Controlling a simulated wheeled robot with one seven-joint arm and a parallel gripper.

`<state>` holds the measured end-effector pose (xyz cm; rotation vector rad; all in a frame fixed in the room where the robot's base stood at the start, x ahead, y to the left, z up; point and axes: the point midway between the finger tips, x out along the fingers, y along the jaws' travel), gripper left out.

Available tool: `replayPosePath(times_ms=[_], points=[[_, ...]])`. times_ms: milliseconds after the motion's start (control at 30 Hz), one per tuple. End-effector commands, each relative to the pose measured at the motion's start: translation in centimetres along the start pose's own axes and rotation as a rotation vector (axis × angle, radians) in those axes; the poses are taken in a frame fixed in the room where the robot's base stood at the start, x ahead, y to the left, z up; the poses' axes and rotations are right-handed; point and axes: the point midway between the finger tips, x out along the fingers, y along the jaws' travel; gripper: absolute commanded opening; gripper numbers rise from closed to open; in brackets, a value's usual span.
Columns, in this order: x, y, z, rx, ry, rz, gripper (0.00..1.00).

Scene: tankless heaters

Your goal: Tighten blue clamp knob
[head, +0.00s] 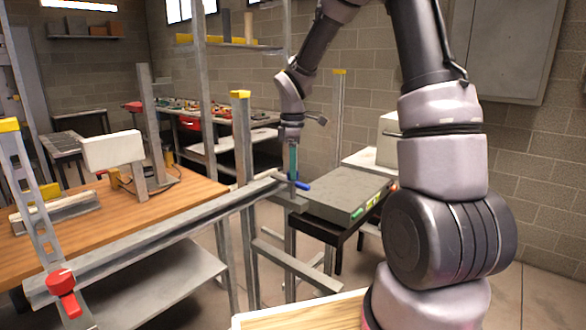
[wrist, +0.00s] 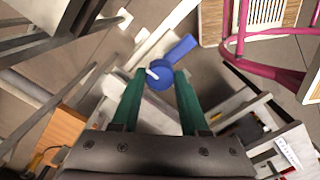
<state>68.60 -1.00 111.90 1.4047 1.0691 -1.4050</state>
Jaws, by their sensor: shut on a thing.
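The blue clamp knob (head: 301,185) sits at the far end of the long grey metal rail (head: 160,237) in the head view. It has a round hub and a bar-like handle. My gripper (head: 292,176) points down onto it from above. In the wrist view the blue knob (wrist: 179,50) shows its handle pointing up and right, with a pale pin at its hub. The green fingers of my gripper (wrist: 160,75) stand on both sides of the hub and are shut on it. The parts of the clamp below the knob are mostly hidden.
A red clamp knob (head: 62,283) sits at the rail's near end. A wooden workbench (head: 195,190) is behind the rail on the left. A grey flat box (head: 345,192) on a dark stand is right of the blue knob. Upright metal posts (head: 243,135) stand close to my arm.

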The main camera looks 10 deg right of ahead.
Motion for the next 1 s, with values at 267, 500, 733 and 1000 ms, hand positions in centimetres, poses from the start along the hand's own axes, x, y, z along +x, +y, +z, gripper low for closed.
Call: replayPosePath(times_ms=[267,500,733,1000], points=[[0.0,0.0,0.0,-0.001,0.001,0.000,0.74],[-0.3,0.0,0.0,0.000,0.001,0.001,0.74],[-3.7,0.1,-0.1,0.000,0.002,0.006,0.74],[-8.8,0.1,0.0,0.000,0.002,0.004,0.74]])
